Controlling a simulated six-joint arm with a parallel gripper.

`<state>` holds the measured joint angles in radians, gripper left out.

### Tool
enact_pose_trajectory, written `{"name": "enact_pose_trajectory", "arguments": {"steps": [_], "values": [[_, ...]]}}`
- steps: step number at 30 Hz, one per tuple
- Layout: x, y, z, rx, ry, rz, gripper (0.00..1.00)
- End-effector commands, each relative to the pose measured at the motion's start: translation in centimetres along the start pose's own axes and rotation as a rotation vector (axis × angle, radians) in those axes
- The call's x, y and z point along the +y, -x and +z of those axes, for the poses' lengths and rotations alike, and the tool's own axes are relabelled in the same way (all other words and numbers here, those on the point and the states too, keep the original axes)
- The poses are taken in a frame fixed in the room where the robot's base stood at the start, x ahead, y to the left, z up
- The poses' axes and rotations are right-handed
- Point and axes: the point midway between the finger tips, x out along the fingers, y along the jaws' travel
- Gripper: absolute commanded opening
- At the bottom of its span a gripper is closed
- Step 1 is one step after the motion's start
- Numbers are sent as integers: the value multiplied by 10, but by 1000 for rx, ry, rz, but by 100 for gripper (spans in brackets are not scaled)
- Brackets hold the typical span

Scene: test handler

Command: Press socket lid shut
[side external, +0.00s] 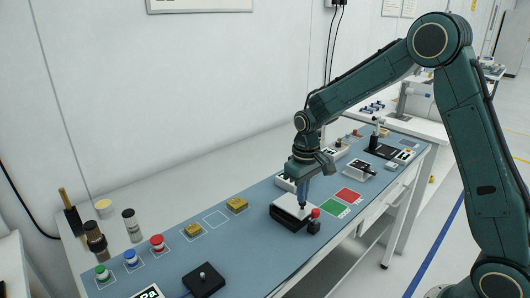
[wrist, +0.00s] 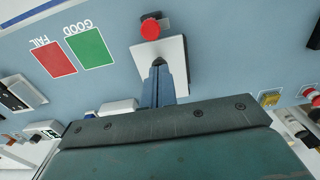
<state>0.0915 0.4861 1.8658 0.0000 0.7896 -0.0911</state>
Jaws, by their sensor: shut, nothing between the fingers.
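The socket is a dark block (side external: 290,220) with a white lid (side external: 284,202) lying over its top in the side view. The lid looks about flat; whether it is fully closed I cannot tell. In the wrist view the white lid (wrist: 176,58) partly hides behind my gripper. My gripper (side external: 302,206) points down with its fingertips at the lid, seemingly touching or just above it. It is shut and empty, and it also shows in the wrist view (wrist: 159,62). A red knob (side external: 315,212) sits on a small dark block at the socket's front right edge.
A green pad (side external: 332,208) and a red pad (side external: 348,195) lie right of the socket. Yellow blocks (side external: 237,204) and red, blue and green buttons (side external: 157,241) stand to the left. A black box (side external: 204,280) stands in front. The blue mat between is clear.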

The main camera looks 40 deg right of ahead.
Motion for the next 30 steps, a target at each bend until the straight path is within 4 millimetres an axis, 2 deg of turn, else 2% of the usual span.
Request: {"name": "enact_pose_trajectory", "arguments": {"steps": [17, 30], "values": [[0, 0, 1, 1, 0, 0, 0], [0, 22, 0, 2, 0, 0, 0]]}}
